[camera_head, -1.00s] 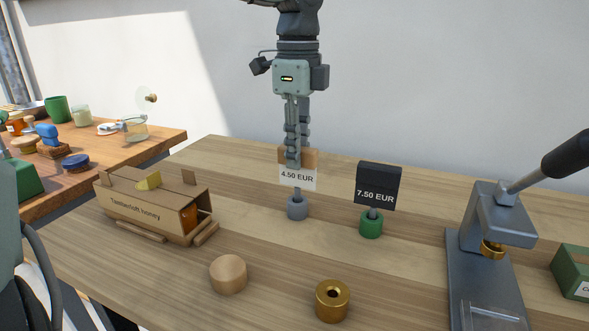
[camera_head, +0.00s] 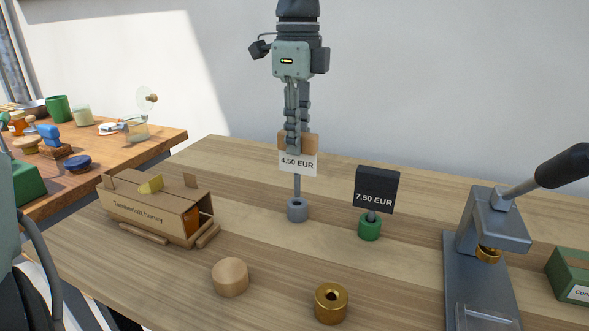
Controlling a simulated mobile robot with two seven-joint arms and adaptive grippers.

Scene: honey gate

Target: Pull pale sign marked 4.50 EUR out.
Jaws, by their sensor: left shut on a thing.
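The pale sign marked 4.50 EUR (camera_head: 297,164) is upright, with a wooden block (camera_head: 311,142) at its top and a thin grey stem below. My left gripper (camera_head: 293,142) comes down from above and is shut on the sign's top part. The stem reaches down to the small grey round base (camera_head: 297,210) on the table. I cannot tell whether its lower tip is still inside the base's hole. The gripper's fingers hide part of the wooden block. My right gripper is not in view.
A dark 7.50 EUR sign (camera_head: 376,189) in a green base (camera_head: 369,228) stands close on the right. A cardboard honey carton (camera_head: 150,212) is left, a grey lever press (camera_head: 485,250) right. A wooden cylinder (camera_head: 230,277) and brass ring (camera_head: 331,304) stand in front.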

